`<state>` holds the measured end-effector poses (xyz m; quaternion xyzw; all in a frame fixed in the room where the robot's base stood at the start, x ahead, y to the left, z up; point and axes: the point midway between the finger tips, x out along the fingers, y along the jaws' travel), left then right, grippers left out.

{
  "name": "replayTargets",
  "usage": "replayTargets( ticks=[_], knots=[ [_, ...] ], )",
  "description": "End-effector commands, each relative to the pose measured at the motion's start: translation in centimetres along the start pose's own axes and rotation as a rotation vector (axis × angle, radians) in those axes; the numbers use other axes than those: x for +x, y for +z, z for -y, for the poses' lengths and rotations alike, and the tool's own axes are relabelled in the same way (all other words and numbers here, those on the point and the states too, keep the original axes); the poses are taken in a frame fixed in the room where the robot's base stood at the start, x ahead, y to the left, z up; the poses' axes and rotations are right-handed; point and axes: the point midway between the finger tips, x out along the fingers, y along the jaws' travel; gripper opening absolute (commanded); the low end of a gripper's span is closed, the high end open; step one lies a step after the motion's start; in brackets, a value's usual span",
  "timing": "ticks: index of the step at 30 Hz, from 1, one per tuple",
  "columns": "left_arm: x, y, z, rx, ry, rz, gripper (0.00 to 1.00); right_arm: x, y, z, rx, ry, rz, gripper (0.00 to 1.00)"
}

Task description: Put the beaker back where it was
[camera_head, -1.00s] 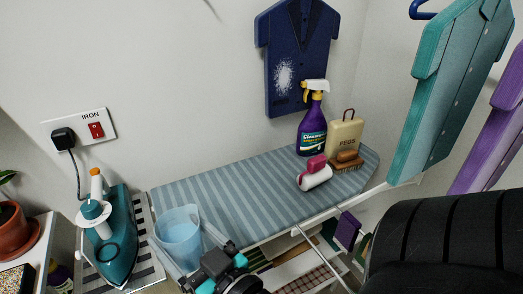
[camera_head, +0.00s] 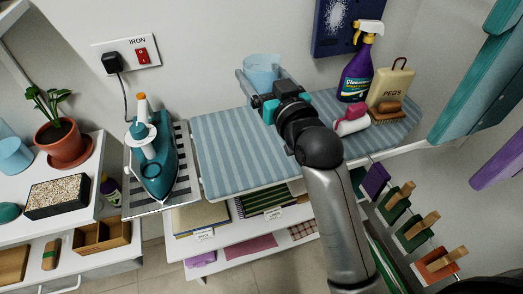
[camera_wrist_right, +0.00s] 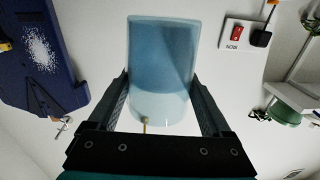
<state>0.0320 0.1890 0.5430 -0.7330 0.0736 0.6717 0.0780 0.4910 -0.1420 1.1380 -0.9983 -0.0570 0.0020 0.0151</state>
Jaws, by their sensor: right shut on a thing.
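The translucent light-blue beaker (camera_head: 262,68) is between the fingers of my right gripper (camera_head: 262,84), near the back edge of the striped ironing board (camera_head: 222,150) and in front of the wall. In the right wrist view the beaker (camera_wrist_right: 162,65) fills the space between the two dark fingers of the right gripper (camera_wrist_right: 163,98), which is shut on it. Its base is hidden behind the gripper in the head view, so I cannot tell its exact height above the board. My left gripper is not in view.
A teal iron (camera_head: 153,160) stands on a striped rest left of the board. A blue cup (camera_head: 14,157) and a potted plant (camera_head: 62,140) are on the left shelf.

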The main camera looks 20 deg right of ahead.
Motion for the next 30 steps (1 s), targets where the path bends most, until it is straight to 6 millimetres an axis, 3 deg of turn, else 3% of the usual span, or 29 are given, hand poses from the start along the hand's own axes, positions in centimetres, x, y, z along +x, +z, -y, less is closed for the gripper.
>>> replayTargets(
  ticks=[4, 7, 21, 30],
  knots=[
    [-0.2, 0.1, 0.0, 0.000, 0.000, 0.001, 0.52, 1.2, -1.1, -0.4, -0.002, 0.003, 0.000, 0.19],
    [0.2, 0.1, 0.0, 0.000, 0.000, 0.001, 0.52, 1.4, -0.2, -0.5, -0.002, 0.004, 0.004, 0.19],
    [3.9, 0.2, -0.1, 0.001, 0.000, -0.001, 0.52, 1.4, 11.9, -0.8, -0.002, 0.003, 0.004, 0.19],
    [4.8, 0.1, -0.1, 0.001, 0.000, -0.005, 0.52, 1.4, 15.0, -0.9, -0.002, 0.004, 0.001, 0.19]
  ],
)
